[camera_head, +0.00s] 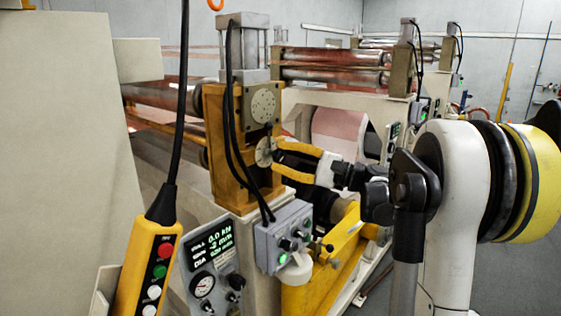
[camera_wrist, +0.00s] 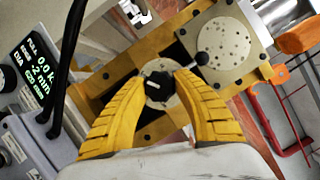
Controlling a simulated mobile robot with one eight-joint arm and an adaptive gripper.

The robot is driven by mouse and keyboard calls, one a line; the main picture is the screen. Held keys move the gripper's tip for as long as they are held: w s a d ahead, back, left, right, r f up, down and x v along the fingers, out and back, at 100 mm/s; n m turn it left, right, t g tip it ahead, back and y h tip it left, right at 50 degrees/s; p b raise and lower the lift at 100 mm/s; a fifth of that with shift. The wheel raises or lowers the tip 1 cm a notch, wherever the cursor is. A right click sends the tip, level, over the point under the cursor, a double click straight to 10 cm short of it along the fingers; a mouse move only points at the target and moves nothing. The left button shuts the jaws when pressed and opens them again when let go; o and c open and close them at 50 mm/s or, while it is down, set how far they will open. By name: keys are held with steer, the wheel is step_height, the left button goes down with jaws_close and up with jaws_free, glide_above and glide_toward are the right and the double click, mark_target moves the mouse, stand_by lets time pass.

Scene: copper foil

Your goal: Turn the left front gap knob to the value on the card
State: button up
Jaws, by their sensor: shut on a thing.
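The gap knob (camera_wrist: 157,85) is dark with a pale pointer line, on a round light dial on the yellow roll stand. In the wrist view the pointer lies nearly level, tilted a little. My gripper (camera_wrist: 162,80) has its two yellow fingers on either side of the knob, shut on it. In the head view my gripper (camera_head: 277,157) reaches in from the right to the round dial (camera_head: 263,152) on the stand's front; the fingers partly hide the knob there. The dial's markings are too small to read. I cannot make out a card in either view.
A larger speckled round plate (camera_head: 263,106) sits above the dial. Black cables hang close by on the left. A grey control box (camera_head: 283,237) and a green-lit display (camera_head: 209,245) are below. A yellow pendant (camera_head: 148,265) hangs at the left front.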

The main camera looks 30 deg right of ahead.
steer(key=shift+r+m, duration=0.1)
steer(key=shift+m, duration=0.2)
steer(key=o, duration=1.2)
steer(key=shift+w+a, duration=0.1)
steer(key=v, duration=1.2)
